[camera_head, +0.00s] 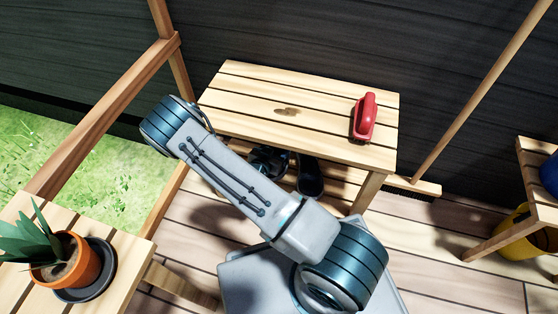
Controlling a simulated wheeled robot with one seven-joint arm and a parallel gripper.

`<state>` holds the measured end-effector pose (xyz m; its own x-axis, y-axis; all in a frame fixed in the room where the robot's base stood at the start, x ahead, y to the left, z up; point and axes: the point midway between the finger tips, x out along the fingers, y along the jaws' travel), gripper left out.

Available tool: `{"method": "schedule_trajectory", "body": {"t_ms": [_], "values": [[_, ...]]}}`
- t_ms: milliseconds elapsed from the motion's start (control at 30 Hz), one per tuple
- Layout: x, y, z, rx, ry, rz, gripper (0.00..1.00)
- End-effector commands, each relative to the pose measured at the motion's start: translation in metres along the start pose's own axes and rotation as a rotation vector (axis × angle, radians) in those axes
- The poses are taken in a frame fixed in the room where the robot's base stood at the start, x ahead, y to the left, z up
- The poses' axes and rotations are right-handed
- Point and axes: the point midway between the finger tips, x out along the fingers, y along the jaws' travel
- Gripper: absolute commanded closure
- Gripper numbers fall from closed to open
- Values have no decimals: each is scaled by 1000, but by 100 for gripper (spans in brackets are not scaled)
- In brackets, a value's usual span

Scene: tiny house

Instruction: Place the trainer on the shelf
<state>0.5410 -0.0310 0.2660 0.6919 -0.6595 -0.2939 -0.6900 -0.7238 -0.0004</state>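The slatted wooden bench (240,95) stands against the dark wall, with a lower slatted level partly visible under its top. A dark, shoe-like item (311,176) is at that lower level, beneath the front edge. Another dark, rounded shape (268,160) is to its left, partly covered by my arm. I cannot tell whether either one is the trainer, or whether the rounded shape is part of my gripper. My arm crosses the middle of the view and bends at the upper left. I cannot make out my gripper or its fingers.
A red-handled brush-like object (365,116) lies on the bench top at right. A potted plant (73,260) on a dark saucer sits on a wooden surface at lower left. A wooden pole (480,90) leans at right.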

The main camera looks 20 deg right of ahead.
Motion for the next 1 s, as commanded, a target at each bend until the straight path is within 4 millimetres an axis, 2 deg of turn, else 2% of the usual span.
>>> {"method": "schedule_trajectory", "body": {"t_ms": [33,267,433,800,833,900,1000], "values": [[5,0,15,0,1,0,79],[11,-1,37,-1,2,-2,79],[18,-2,61,-2,2,-4,79],[18,-2,63,-1,2,-5,79],[18,-2,64,-1,0,-5,40],[18,-2,64,-1,0,-5,21],[18,-2,64,-1,0,-5,21]]}}
